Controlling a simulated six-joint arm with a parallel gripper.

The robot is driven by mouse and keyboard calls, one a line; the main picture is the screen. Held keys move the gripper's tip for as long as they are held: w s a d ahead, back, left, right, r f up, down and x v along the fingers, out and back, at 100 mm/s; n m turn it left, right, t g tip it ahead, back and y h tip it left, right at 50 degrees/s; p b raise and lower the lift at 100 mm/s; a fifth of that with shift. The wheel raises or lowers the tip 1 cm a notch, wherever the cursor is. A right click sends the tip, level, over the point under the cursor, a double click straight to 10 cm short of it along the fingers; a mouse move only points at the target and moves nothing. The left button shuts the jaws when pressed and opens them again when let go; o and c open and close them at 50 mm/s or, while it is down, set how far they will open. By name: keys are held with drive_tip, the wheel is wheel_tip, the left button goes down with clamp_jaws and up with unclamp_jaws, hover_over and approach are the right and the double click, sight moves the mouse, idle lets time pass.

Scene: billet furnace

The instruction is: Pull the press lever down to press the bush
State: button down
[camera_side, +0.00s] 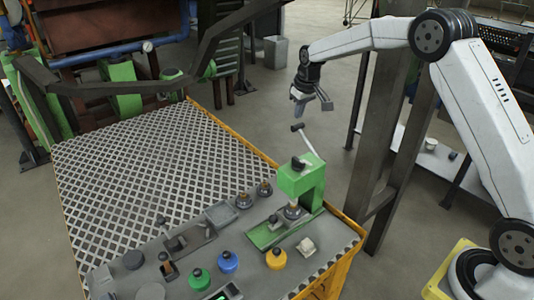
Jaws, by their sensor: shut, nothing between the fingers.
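The press (299,183) is a green frame on a green base at the right end of the bench.
The bench has a patterned plate (150,170) and a yellow edge (235,138). Green (199,278), blue (228,262) and yellow (276,258) buttons stand in front of the press. A dark steel post (390,120) rises close to the right of the press.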

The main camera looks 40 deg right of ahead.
sight(293, 131)
drive_tip(key=shift+f, duration=1.45)
idle(0.8)
drive_tip(key=shift+w+f, duration=0.3)
drive_tip(key=shift+f, duration=0.2)
drive_tip(key=shift+w+f, duration=0.3)
drive_tip(key=shift+f, duration=0.2)
idle(1.3)
drive_tip(key=shift+w+f, duration=0.1)
drive_tip(key=shift+f, duration=0.75)
idle(1.1)
drive_tip(key=shift+w+f, duration=0.3)
drive_tip(key=shift+f, duration=0.3)
idle(0.9)
